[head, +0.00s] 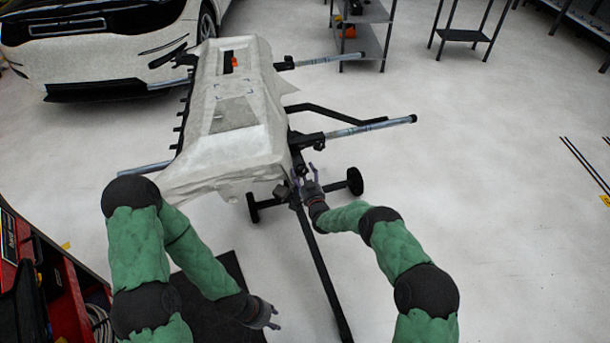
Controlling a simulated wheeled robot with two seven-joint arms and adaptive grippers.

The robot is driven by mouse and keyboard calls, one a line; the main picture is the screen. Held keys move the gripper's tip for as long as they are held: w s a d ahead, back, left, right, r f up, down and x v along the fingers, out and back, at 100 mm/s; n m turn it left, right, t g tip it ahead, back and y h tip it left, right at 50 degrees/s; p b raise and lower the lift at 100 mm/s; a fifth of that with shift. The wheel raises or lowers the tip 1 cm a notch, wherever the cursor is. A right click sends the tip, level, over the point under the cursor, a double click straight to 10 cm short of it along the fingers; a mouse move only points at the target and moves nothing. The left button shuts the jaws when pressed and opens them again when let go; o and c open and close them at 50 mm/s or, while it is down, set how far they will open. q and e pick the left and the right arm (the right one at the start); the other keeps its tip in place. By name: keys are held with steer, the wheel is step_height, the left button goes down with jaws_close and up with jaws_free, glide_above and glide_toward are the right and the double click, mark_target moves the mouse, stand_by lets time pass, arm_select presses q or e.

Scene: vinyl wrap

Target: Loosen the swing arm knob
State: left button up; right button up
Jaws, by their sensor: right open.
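A stand (245,180) draped in pale wrap carries black and silver arms on its right side. A long black bar (322,270) runs from its near end down toward the floor. My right gripper (308,173) is open at the stand's near right corner, with its fingers pointing up beside the dark clamp parts (282,192) at the top of that bar. The swing arm knob cannot be told apart for sure among these small dark parts. My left gripper (272,317) is low, left of the bar and away from the stand; its finger opening is unclear.
A black wheel (355,181) stands just right of my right gripper. A silver-ended arm (370,128) juts out above it. A red tool cart (80,300) is at lower left, a white car (100,45) behind at upper left.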

steer(key=shift+c, duration=0.3)
steer(key=c, duration=1.1)
steer(key=shift+n, duration=0.3)
steer(key=shift+d+n, duration=0.15)
steer(key=shift+n, duration=2.95)
steer(key=shift+f, duration=0.1)
steer(key=o, duration=1.2)
steer(key=shift+c, duration=0.2)
